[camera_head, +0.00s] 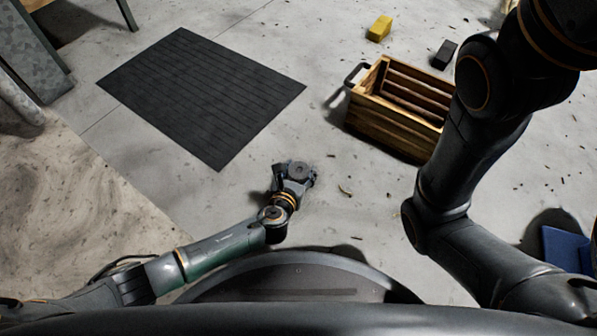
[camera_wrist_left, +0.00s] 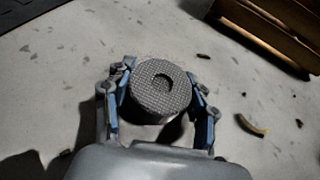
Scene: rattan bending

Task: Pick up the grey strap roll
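The grey strap roll (camera_wrist_left: 160,88) is a short, textured grey cylinder with a dark round hole in its top. In the left wrist view it sits between the two fingers of my left gripper (camera_wrist_left: 162,92), which press against its left and right sides. In the head view the roll (camera_head: 298,170) is a small dark disc at the end of my left arm, with the left gripper (camera_head: 295,172) around it. I cannot tell whether the roll is touching the floor. My right gripper is out of view; only its arm shows on the right.
A wooden crate (camera_head: 385,128) with a dark handle stands right of the left gripper. A black mat (camera_head: 205,95) lies at the upper left. A yellow block (camera_head: 379,28) and a black block (camera_head: 444,54) lie beyond the crate. Bare concrete surrounds the roll, with small debris.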

